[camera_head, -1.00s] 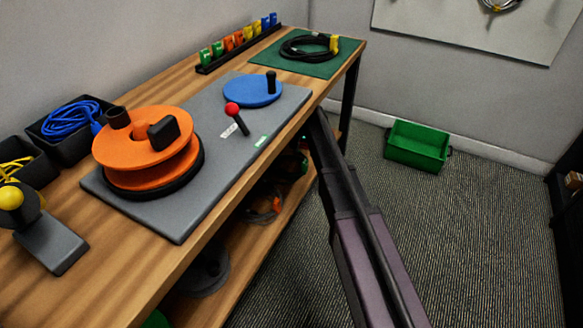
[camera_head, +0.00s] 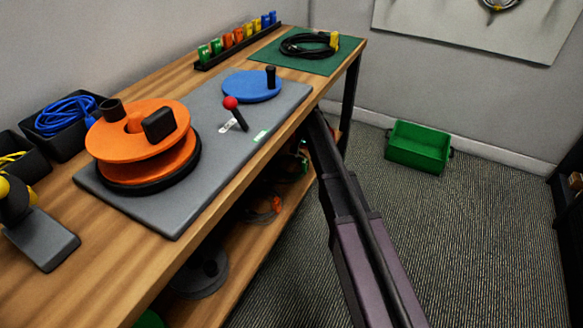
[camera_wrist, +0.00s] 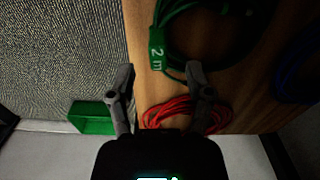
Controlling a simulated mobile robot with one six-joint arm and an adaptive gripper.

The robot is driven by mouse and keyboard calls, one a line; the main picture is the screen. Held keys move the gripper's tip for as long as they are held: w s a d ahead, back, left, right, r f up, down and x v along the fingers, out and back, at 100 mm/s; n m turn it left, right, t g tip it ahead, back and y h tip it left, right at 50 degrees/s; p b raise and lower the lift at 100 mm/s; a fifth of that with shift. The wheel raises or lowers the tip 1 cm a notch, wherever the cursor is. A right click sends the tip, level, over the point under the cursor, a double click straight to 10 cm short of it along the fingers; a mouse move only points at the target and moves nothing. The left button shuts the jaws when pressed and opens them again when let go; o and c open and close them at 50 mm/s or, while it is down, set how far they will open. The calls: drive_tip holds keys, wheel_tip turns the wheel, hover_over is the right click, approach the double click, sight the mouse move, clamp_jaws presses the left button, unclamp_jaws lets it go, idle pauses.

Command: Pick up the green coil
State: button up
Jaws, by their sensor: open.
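The green coil (camera_wrist: 172,20) shows at the top of the wrist view, lying on a wooden surface and cut off by the frame's upper edge. It carries a green tag (camera_wrist: 157,48) marked "2 m". My gripper (camera_wrist: 160,70) is open, its two fingers apart with nothing held between them. The fingertips appear just below the green coil in the picture; I cannot tell the height gap. In the head view my gripper is hidden near the bench's lower shelf.
A red coil (camera_wrist: 178,112) shows beside and behind the right finger. A dark blue coil (camera_wrist: 296,75) lies at the right. The bench (camera_head: 215,210) overhangs the lower shelf (camera_head: 238,245). A green crate (camera_head: 418,147) stands on open carpet.

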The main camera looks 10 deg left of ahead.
sight(305, 160)
drive_tip(key=shift+f+b, duration=2.25)
drive_tip(key=shift+f, duration=0.2)
clamp_jaws()
